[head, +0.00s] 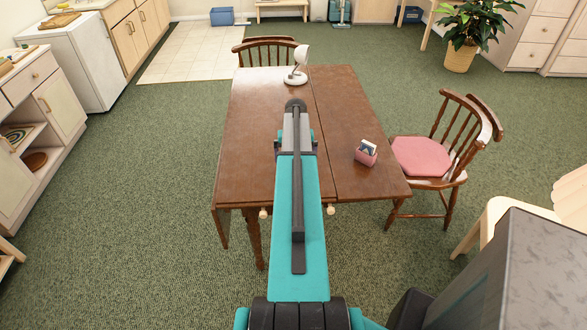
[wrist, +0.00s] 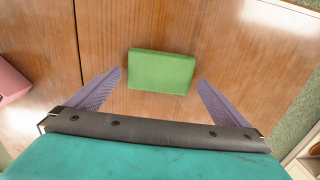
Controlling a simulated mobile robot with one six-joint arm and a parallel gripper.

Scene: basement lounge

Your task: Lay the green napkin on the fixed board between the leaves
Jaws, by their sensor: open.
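The green napkin (wrist: 161,72), a small folded rectangle, lies flat on the brown wooden table in the wrist view. It is on the fixed board (wrist: 225,40), between the seam on the left and the table edge on the right. My gripper (wrist: 160,77) is open above it, with one purple finger on each side and a gap to each. In the head view the fixed board (head: 250,130) is the left part of the tabletop and the raised leaf (head: 350,110) the right part. A second leaf (head: 221,226) hangs down at the left. My arm hides the napkin there.
A pink box (head: 366,152) with cards stands on the raised leaf; it also shows in the wrist view (wrist: 10,82). A white lamp (head: 296,76) stands at the table's far end. Wooden chairs stand right (head: 430,155) and behind (head: 265,50).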

